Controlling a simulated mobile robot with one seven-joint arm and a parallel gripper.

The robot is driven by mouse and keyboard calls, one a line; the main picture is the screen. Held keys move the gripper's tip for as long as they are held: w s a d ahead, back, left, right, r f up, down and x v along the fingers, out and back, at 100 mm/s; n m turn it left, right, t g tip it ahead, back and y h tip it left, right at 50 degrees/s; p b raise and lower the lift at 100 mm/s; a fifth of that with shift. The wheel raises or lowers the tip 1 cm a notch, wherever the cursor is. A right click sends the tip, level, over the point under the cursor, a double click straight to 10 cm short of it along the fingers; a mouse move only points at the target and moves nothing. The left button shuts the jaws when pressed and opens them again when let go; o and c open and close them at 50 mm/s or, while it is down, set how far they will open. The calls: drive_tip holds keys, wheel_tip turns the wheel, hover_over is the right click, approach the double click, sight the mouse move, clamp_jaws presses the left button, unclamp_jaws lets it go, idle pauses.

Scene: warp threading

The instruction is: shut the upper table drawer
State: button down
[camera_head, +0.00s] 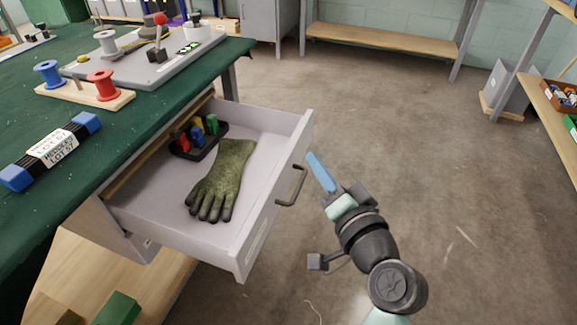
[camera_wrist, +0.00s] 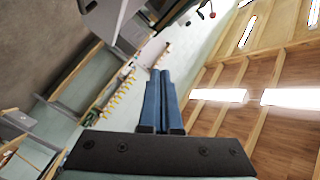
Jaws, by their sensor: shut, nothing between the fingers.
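The upper table drawer (camera_head: 262,208) is pulled well out from under the green-topped table (camera_head: 120,125) in the head view. Its dark bar handle (camera_head: 292,187) is on the front panel. A green-black glove (camera_head: 222,180) and a black tray (camera_head: 190,148) with small coloured pieces lie inside. My gripper (camera_head: 318,170), with blue fingers, is shut and empty just right of the drawer front, near the handle and apparently apart from it. In the wrist view the blue fingers (camera_wrist: 159,90) are together, and a grey panel, probably part of the drawer, shows at the upper left.
On the table are a labelled black-and-blue bundle (camera_head: 50,152), blue and red spools (camera_head: 104,85) on a wooden base, and a grey fixture board (camera_head: 150,62). A wooden shelf with a green block (camera_head: 117,308) lies below the drawer.

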sight(279, 177)
drive_tip(key=s+d+f+m+y+p, duration=0.25)
drive_tip(key=s+f+m, duration=0.4)
drive_tip(key=f, duration=0.45)
drive_tip(key=shift+h, duration=0.45)
drive_tip(key=b+x, duration=0.1)
drive_tip(key=x, duration=0.7)
drive_tip(key=a+b+x, duration=0.1)
drive_tip(key=x, duration=0.3)
drive_tip(key=shift+s+a+f+b, duration=0.1)
drive_tip(key=shift+s+f+b, duration=0.05)
drive_tip(key=shift+b, duration=0.2)
drive_tip(key=shift+a, duration=0.6)
